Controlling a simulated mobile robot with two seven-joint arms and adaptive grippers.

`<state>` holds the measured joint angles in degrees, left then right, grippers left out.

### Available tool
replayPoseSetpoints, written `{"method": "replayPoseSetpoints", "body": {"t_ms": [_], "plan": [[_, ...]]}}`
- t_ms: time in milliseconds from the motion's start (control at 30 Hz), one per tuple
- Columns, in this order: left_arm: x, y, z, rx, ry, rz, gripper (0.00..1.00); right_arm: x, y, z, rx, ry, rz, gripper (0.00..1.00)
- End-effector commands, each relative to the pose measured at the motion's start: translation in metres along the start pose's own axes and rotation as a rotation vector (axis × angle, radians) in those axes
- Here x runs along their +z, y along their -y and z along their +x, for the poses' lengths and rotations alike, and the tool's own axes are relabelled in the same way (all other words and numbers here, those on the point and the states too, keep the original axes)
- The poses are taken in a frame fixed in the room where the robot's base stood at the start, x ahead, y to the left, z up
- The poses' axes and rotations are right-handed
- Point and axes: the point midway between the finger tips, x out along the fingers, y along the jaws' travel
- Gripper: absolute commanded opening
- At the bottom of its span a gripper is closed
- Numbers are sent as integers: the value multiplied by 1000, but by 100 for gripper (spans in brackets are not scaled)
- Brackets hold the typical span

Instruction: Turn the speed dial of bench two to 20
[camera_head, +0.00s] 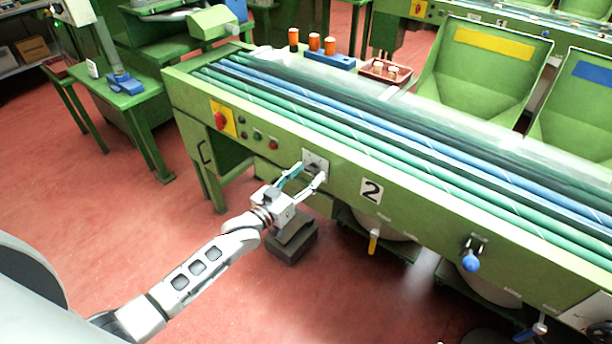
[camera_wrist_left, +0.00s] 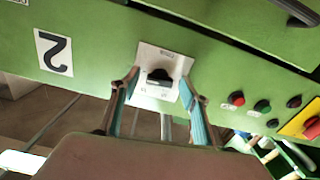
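Bench two is the long green bench (camera_head: 420,203) with the number 2 plate (camera_head: 371,191) on its front. Its speed dial is a dark knob on a white square plate (camera_head: 316,158). In the left wrist view the dark dial (camera_wrist_left: 159,76) sits on the white plate (camera_wrist_left: 165,62), between and beyond my fingertips. The scale marks are too small to read. My left gripper (camera_head: 306,178) is at the bench front, pointing at the dial. It also shows in the left wrist view (camera_wrist_left: 158,82), with its fingers apart on either side of the dial. My right gripper is not in view.
A red knob on a yellow plate (camera_head: 223,118) and several small buttons (camera_head: 258,137) lie left of the dial. A blue-ended handle (camera_head: 470,260) and a yellow-handled valve (camera_head: 373,241) are to the right. A dark block (camera_head: 292,245) stands below the gripper on the red floor.

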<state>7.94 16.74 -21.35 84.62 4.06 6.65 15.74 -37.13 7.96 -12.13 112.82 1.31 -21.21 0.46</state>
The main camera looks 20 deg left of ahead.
Motion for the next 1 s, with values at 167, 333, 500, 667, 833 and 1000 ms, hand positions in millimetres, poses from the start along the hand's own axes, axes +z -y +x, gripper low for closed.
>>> {"method": "replayPoseSetpoints", "body": {"t_ms": [167,333,500,667,833,1000], "plan": [[0,0,0,0,0,0,7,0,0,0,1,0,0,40],[-1,0,0,0,0,19,8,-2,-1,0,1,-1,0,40],[-1,0,0,0,-1,108,8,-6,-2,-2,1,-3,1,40],[0,0,0,0,0,111,8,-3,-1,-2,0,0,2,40],[0,0,0,0,0,110,46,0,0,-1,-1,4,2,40],[0,0,0,0,0,110,46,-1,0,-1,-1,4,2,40]]}}
